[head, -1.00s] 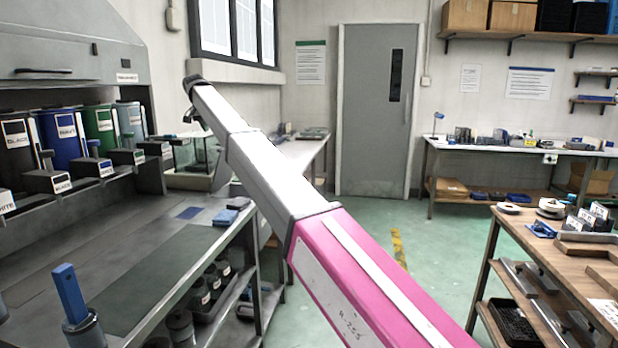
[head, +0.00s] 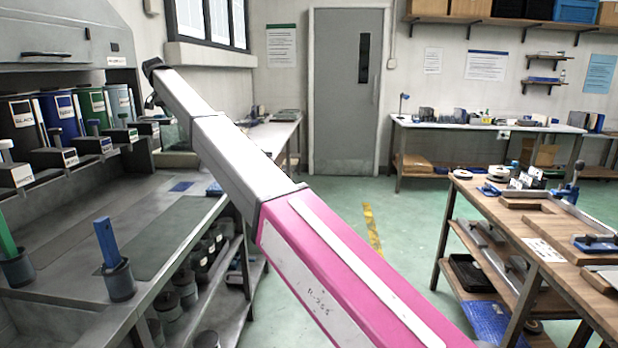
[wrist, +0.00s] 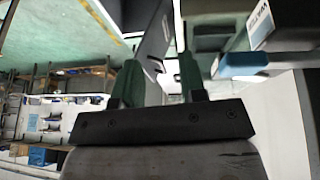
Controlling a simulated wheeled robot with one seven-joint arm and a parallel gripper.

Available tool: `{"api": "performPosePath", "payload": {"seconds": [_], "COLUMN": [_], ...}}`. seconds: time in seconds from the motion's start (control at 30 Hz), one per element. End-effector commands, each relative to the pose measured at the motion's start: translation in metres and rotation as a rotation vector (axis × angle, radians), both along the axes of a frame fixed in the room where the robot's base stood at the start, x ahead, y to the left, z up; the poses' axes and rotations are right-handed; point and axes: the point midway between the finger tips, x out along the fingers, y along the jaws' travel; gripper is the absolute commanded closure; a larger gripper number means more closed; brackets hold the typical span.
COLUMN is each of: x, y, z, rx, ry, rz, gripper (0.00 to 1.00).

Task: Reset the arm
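My arm (head: 290,240) crosses the head view from the lower right to the upper left, pink near me and white-grey farther out. Its far end reaches a dark joint near the wall and window, and my gripper cannot be made out there. In the wrist view my gripper (wrist: 160,80) has two green fingers standing apart, with nothing held between them.
A grey bench (head: 60,250) on the left carries labelled bins (head: 62,115), a blue-handled tool (head: 107,242) and a green-handled one (head: 8,240). A wooden workbench (head: 545,225) with tools stands right. Green floor (head: 410,215) is open between them, towards a grey door (head: 345,90).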

Motion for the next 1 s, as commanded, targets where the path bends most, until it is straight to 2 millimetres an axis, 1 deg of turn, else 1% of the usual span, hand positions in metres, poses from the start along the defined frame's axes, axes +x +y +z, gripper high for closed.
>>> {"api": "performPosePath", "payload": {"seconds": [0.03,0.17,0.33,0.43,0.57,0.67,0.7,0.77,0.8,0.83,0.87,0.9,0.97,1.0], "x": [0.002,0.004,0.008,0.010,0.013,0.013,0.012,0.011,0.009,0.007,0.005,0.003,-0.003,-0.007], "y": [-0.008,-0.020,-0.045,-0.063,-0.096,-0.129,-0.146,-0.174,-0.192,-0.207,-0.220,-0.239,-0.267,-0.285], "z": [-0.008,-0.023,-0.048,-0.068,-0.101,-0.133,-0.150,-0.175,-0.194,-0.207,-0.219,-0.236,-0.260,-0.276], "rx": [-0.002,-0.006,-0.010,-0.016,-0.021,-0.027,-0.029,-0.032,-0.034,-0.035,-0.035,-0.037,-0.037,-0.037], "ry": [0.003,0.011,0.022,0.033,0.049,0.067,0.077,0.090,0.101,0.109,0.116,0.126,0.140,0.151], "rz": [-0.002,0.002,0.005,0.009,0.014,0.018,0.020,0.023,0.027,0.028,0.030,0.034,0.037,0.039], "gripper": [0.62,0.62,0.62,0.62,0.62,0.62,0.62,0.62,0.62,0.62,0.62,0.62,0.62,0.62]}}
